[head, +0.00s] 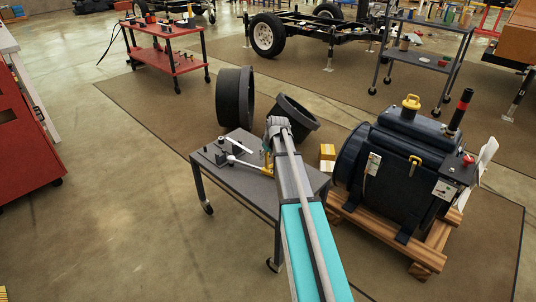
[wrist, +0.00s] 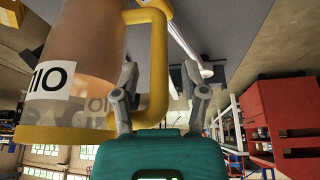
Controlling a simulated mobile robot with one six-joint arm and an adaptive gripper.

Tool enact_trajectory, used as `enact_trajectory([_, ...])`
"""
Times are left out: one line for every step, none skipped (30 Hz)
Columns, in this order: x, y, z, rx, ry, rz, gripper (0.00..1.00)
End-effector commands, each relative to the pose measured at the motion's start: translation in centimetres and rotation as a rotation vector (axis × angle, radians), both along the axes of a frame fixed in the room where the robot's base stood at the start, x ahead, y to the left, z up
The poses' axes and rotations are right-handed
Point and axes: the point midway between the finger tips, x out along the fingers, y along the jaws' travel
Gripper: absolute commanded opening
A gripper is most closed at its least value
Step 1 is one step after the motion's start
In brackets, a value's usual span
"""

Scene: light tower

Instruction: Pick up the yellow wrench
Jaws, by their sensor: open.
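I cannot make out a yellow wrench for certain in either view. In the wrist view a clear cylinder (wrist: 85,50) with a yellow base, a yellow side handle (wrist: 156,65) and a black-and-white label fills the upper left. My gripper (wrist: 161,78) is open, with the yellow handle between its fingers or just beyond them; I cannot tell if they touch. In the head view a small yellow piece (head: 268,166) shows on the grey table (head: 256,192), beside my arm, which hides part of it and my gripper.
A silver tool (head: 238,146) and small dark parts (head: 221,158) lie on the table's left side. Two black tyres (head: 235,95) stand behind it. A dark engine (head: 395,170) on a wooden pallet stands close on the right.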

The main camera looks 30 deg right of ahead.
Motion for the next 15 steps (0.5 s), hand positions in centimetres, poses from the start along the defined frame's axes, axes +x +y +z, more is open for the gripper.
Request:
enact_trajectory([-0.2, 0.0, 0.5, 0.0, 0.0, 0.0, 0.57])
enact_trajectory([-0.2, 0.0, 0.7, 0.0, 0.0, 0.0, 0.57])
enact_trajectory([-0.3, 0.0, 1.0, 0.0, 0.0, 0.0, 0.57])
enact_trajectory([-0.4, 0.0, 1.2, 0.0, 0.0, 0.0, 0.57])
enact_trajectory([-0.5, 0.0, 1.4, 0.0, 0.0, 0.0, 0.57])
enact_trajectory([-0.6, 0.0, 1.8, 0.0, 0.0, 0.0, 0.57])
enact_trajectory([-0.7, 0.0, 2.0, 0.0, 0.0, 0.0, 0.57])
enact_trajectory([-0.8, -0.1, 2.3, 0.0, 0.0, 0.0, 0.57])
enact_trajectory([-1.0, -0.1, 2.6, 0.0, 0.0, 0.0, 0.57])
enact_trajectory([-1.1, -0.1, 2.9, 0.0, 0.0, 0.0, 0.57])
enact_trajectory([-1.2, -0.1, 3.1, 0.0, 0.0, 0.0, 0.57])
enact_trajectory([-1.4, -0.1, 3.5, 0.0, 0.0, 0.0, 0.57])
enact_trajectory([-1.4, -0.1, 3.8, 0.0, 0.0, 0.0, 0.57])
enact_trajectory([-1.6, -0.1, 4.0, 0.0, 0.0, 0.0, 0.57])
enact_trajectory([-1.7, -0.1, 4.3, 0.0, 0.0, 0.0, 0.57])
